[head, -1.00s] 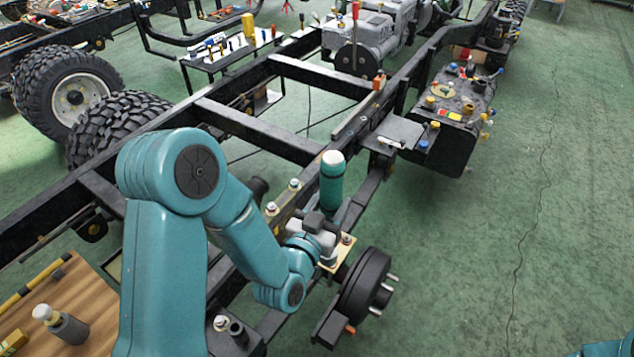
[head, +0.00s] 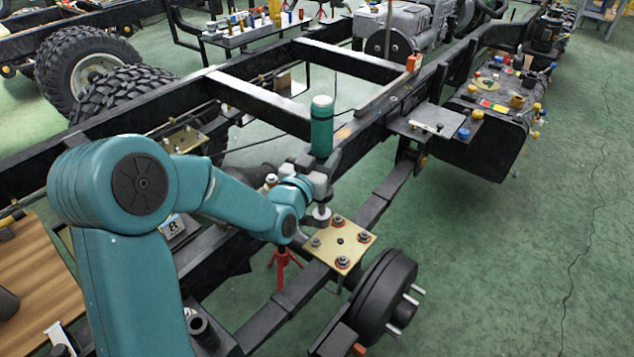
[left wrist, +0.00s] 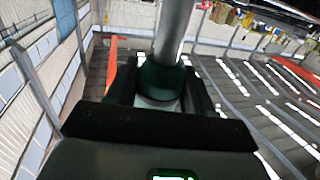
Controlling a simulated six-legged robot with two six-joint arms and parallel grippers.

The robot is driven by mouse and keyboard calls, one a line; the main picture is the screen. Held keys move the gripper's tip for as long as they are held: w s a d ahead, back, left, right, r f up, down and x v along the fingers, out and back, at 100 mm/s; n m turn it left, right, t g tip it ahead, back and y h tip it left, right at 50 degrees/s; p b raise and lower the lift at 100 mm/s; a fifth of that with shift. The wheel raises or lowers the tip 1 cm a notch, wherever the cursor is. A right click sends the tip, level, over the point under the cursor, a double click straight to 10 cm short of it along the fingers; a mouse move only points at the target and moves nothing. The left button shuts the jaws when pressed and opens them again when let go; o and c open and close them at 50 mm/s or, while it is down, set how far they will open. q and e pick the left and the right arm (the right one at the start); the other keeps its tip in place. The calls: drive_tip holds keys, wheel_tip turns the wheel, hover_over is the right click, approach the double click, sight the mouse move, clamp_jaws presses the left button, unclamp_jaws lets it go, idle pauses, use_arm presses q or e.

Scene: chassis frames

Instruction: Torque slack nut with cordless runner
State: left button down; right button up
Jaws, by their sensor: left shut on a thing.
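The cordless runner (head: 322,128) is a teal upright cylinder with a pale top and a grey lower part. My left gripper (head: 316,180) is shut on it; the left wrist view (left wrist: 160,95) shows dark jaws around the tool's teal and grey body. The runner's grey socket end (head: 320,214) hangs beside the back left corner of a brass plate (head: 325,255). Nuts on studs stand near the plate's corners: back (head: 338,220), right (head: 365,237), front (head: 342,262) and left (head: 316,242). I cannot tell which is slack, or whether the socket touches anything. My right gripper is out of view.
A black hub with studs (head: 385,290) sits just right of the plate. Black chassis rails (head: 262,104) run behind the runner. A red stand (head: 284,262) is below. A wooden bench top (head: 35,290) is at left. Green floor is open at right.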

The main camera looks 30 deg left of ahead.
use_arm(q)
drive_tip(key=shift+a+f+b, duration=0.4)
drive_tip(key=shift+a, duration=0.15)
drive_tip(key=shift+s+a+r+y, duration=0.1)
drive_tip(key=shift+a+y, duration=0.2)
drive_tip(key=shift+a, duration=0.05)
drive_tip(key=shift+f+b, duration=0.35)
drive_tip(key=shift+b, duration=0.05)
wheel_tip(320, 180, down, 6)
drive_tip(key=b, duration=0.3)
drive_tip(key=shift+f+b, duration=0.1)
drive_tip(key=shift+b, duration=0.25)
drive_tip(key=shift+f+b, duration=0.25)
drive_tip(key=shift+b, duration=0.25)
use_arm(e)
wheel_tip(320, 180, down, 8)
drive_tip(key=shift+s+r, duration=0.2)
use_arm(q)
drive_tip(key=shift+r+b, duration=0.1)
drive_tip(key=shift+b, duration=0.3)
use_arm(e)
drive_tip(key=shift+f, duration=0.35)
use_arm(q)
drive_tip(key=shift+b, duration=0.5)
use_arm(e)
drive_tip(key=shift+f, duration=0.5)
